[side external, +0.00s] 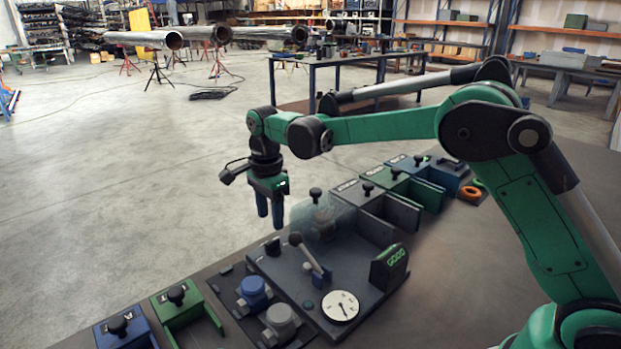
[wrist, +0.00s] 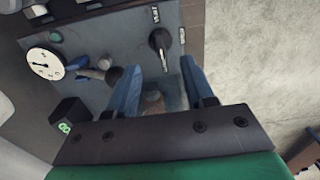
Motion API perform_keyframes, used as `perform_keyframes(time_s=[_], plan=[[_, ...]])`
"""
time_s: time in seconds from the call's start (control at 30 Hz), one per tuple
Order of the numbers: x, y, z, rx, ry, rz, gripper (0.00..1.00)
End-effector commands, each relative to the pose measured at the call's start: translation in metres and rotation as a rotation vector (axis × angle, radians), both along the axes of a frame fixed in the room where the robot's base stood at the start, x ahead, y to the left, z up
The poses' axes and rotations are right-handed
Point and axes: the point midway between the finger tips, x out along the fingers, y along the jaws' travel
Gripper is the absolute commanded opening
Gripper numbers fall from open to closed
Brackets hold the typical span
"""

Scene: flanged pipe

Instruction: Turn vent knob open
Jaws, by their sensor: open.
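The vent knob, as I take it, is the black knob (side external: 273,246) near the left edge of the dark panel (side external: 262,268). In the wrist view the black knob (wrist: 160,40) has a short bar pointing down the picture, with small white marks above it and to its right, too small to read. My gripper (side external: 270,220) is open and empty, its blue fingers pointing down above the knob in the side view. In the wrist view my gripper (wrist: 162,66) has its fingertips on either side of the knob's line, apart from it.
A black-balled lever (side external: 296,239), a round white gauge (side external: 341,305) and a sign with green lettering (side external: 388,268) stand on the panel. Blue (side external: 253,291) and grey fittings sit in front. Open floor lies to the left.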

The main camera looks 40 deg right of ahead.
Motion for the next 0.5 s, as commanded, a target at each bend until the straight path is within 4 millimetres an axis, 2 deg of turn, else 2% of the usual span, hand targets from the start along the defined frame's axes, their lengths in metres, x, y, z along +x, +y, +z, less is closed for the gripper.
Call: perform_keyframes(time_s=[0.33, 0.5], plan=[[0.001, 0.000, -0.044, -0.001, 0.004, -0.012, 0.47], [0.001, 0.000, -0.056, 0.000, 0.003, -0.011, 0.47]])
